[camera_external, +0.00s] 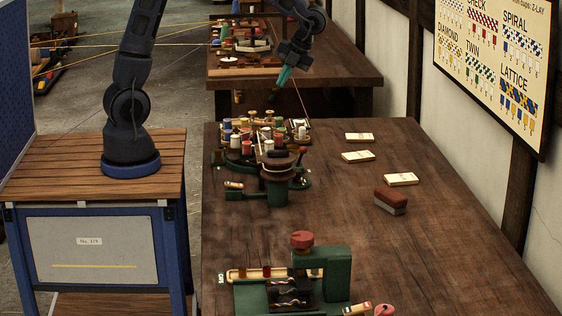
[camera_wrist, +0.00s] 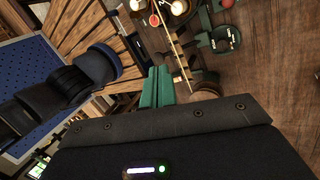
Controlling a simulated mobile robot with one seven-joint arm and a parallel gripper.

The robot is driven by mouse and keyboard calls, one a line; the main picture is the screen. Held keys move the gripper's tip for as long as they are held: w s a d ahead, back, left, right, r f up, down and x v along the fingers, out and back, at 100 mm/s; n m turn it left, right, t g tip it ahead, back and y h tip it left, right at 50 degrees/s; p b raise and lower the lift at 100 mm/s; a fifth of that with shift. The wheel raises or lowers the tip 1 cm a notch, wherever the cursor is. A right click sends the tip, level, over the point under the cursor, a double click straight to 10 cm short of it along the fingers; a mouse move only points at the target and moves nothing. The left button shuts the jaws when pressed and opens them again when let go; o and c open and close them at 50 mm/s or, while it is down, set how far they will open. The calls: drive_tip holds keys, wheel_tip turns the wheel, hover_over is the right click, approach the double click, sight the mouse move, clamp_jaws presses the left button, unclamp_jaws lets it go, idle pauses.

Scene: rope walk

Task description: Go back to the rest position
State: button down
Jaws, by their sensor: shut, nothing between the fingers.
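My gripper (camera_external: 283,75) hangs in the air at the upper middle of the external view, above the far part of the near workbench (camera_external: 370,230). Its green fingers are closed together and hold nothing. In the wrist view the shut green fingers (camera_wrist: 157,87) show at the centre. My gripper is apart from the bobbin rack (camera_external: 262,135) below it.
A green device with a red knob (camera_external: 302,240) stands at the bench's near end. A red-brown block (camera_external: 391,201) and cream cards (camera_external: 401,179) lie at the right. A second bench (camera_external: 330,75) stands behind. Yellow lines (camera_external: 120,43) stretch across the upper left.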

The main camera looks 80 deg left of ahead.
drive_tip(key=s+r+n+t, duration=0.4)
drive_tip(key=s+r+n, duration=0.1)
drive_tip(key=s+n, duration=0.5)
drive_tip(key=s+a+r+n+t+h, duration=0.1)
drive_tip(key=s+r+n+t, duration=0.4)
drive_tip(key=s+n, duration=0.6)
drive_tip(key=s, duration=0.3)
drive_tip(key=shift+s+a+r+t+h, duration=0.25)
drive_tip(key=shift+a+r+t+h, duration=0.05)
